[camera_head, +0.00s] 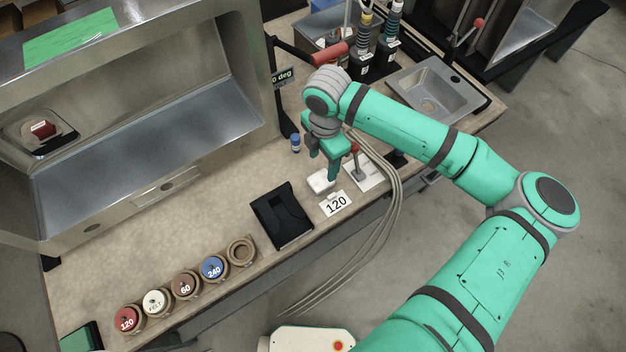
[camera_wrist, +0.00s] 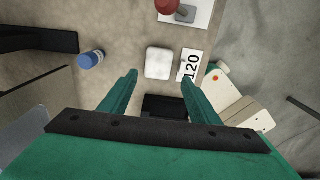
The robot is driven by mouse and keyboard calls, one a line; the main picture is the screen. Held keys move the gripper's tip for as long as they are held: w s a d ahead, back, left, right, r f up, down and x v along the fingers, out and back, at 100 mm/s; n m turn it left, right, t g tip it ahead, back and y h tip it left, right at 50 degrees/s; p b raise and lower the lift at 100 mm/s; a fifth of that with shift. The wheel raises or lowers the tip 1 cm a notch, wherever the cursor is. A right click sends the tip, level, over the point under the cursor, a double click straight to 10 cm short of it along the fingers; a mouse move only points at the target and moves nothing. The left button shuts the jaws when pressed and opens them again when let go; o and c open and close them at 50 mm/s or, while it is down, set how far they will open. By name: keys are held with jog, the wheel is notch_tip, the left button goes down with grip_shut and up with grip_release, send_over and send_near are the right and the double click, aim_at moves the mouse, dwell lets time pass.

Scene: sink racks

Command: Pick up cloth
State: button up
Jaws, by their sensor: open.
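The cloth, seen as a small white folded pad (camera_head: 321,182), lies on the counter beside a white card marked 120 (camera_head: 336,204). It also shows in the wrist view (camera_wrist: 159,63), beyond the fingertips and roughly midway between them. My gripper (camera_head: 322,168) points down above the counter, close to the pad, and partly overlaps it in the head view. In the wrist view my gripper (camera_wrist: 158,78) has its two green fingers spread wide with nothing between them. I cannot tell the exact height of the fingertips above the pad.
A red-knobbed lever on a white plate (camera_head: 362,172) stands close right of my gripper. A blue-capped bottle (camera_head: 295,143) is to the left. A black tray (camera_head: 282,215) and several labelled round discs (camera_head: 213,268) lie along the counter. A sink (camera_head: 432,90) is at the back right.

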aim_at(321, 179)
notch_tip(321, 179, down, 4)
jog(key=shift+d, duration=0.1)
jog(key=shift+a+f, duration=0.2)
jog(key=shift+f, duration=2.45)
jog(key=shift+w, duration=0.15)
jog(key=c, duration=0.8)
